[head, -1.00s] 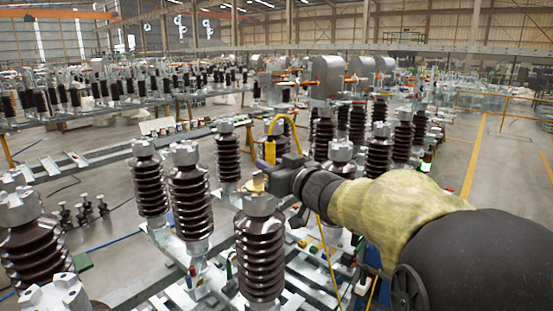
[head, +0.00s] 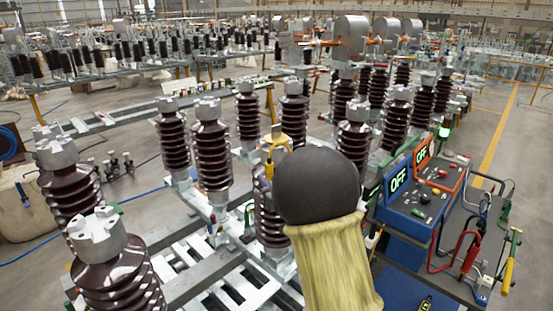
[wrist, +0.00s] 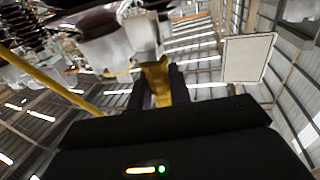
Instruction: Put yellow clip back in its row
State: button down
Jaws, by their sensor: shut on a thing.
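The yellow clip (wrist: 157,84) is between the two dark fingers of my gripper (wrist: 156,88) in the wrist view. The fingers are shut on it. Its far end is close to a pale metal fitting (wrist: 138,42), and I cannot tell whether they touch. In the head view the yellow clip (head: 276,141) shows just above my black arm joint, in front of the brown insulators. My gripper is hidden there behind that joint. A yellow cable (wrist: 48,84) runs along the left of the wrist view.
Ribbed brown insulators with metal caps (head: 212,150) stand close on the left and behind. At right is a cart (head: 455,250) with a blue box (head: 405,205) and an orange box (head: 440,165), both reading OFF, plus red, yellow and green handled leads (head: 508,265). Open floor lies farther right.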

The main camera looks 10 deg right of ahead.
notch_tip(320, 180, down, 21)
jog(key=s+m+t+h, duration=0.1)
jog(key=m+h, duration=0.2)
jog(key=h, duration=0.1)
jog(key=s+d+f+h, duration=0.1)
jog(key=s+d+f, duration=0.1)
jog(key=s+f, duration=0.3)
jog(key=s+d+f+m+h, duration=0.1)
jog(key=s+d+f, duration=0.1)
jog(key=s+f, duration=0.4)
notch_tip(320, 180, down, 3)
jog(key=shift+s+d+r, duration=0.2)
jog(key=shift+d, duration=0.05)
